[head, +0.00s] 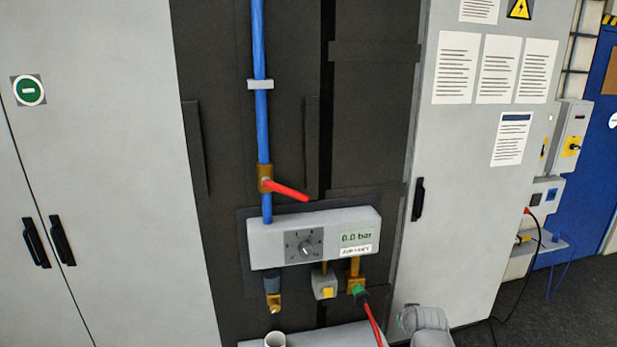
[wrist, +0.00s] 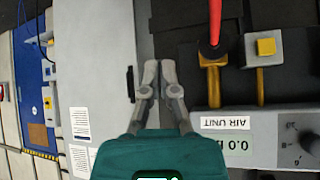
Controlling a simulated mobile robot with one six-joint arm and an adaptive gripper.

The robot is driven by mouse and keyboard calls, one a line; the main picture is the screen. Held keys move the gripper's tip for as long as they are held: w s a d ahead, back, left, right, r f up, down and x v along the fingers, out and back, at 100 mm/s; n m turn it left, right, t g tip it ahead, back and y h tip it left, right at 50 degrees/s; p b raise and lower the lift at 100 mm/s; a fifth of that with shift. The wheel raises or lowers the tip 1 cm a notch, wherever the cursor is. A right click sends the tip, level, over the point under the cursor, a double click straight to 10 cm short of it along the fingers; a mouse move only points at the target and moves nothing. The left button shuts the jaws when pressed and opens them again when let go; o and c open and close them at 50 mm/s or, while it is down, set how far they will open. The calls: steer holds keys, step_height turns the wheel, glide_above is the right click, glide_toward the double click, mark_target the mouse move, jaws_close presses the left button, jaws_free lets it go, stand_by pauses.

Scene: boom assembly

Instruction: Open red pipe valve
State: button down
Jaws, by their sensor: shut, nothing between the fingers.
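The red valve handle (head: 287,190) sticks out to the right and slightly down from a brass valve body (head: 264,178) on the vertical blue pipe (head: 261,120). The handle lies across the pipe, not along it. My gripper (wrist: 159,66) shows in the wrist view with its two fingers together and nothing between them. It is in front of the grey cabinet beside the air unit, apart from the valve. The valve handle does not show in the wrist view, and the gripper's fingers do not show in the head view.
The grey air unit (head: 325,222) below the valve has a dial and a display reading 0.0 bar. A red hose (head: 373,322) hangs from its green connector; the hose also shows in the wrist view (wrist: 214,18). Grey cabinets (head: 105,130) stand on both sides.

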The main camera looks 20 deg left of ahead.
mark_target(286, 190)
steer(key=a+r+n+t+y+p, duration=0.1)
steer(key=a+r+t+y+p, duration=0.3)
steer(key=a+r, duration=0.7)
steer(key=a+r+n+t+y+p, duration=0.1)
steer(key=a+r+t+y+p, duration=0.15)
steer(key=a+r+t, duration=0.6)
steer(key=s+a+r+y, duration=0.1)
steer(key=s+a+r, duration=0.1)
steer(key=r, duration=0.4)
steer(key=s+a+r+t+y+p, duration=0.1)
steer(key=s+a+r, duration=0.1)
steer(key=r, duration=0.4)
steer(key=shift+s+r, duration=0.35)
steer(key=shift+r, duration=0.05)
steer(key=shift+w+a+r+m+t+y, duration=0.1)
steer(key=shift+m+t+y, duration=0.15)
steer(key=shift+m, duration=0.05)
steer(key=p+x, duration=0.6)
steer(key=x, duration=0.4)
steer(key=shift+w+a+f+b, duration=0.1)
steer(key=shift+a+f+b, duration=0.05)
steer(key=shift+f+b, duration=0.55)
steer(key=shift+w+a+f+b, duration=0.1)
steer(key=shift+a+f+b, duration=0.05)
steer(key=shift+f+b, duration=0.55)
steer(key=shift+w+a+f+b, duration=0.15)
steer(key=shift+f+b, duration=0.5)
steer(key=shift+d, duration=0.1)
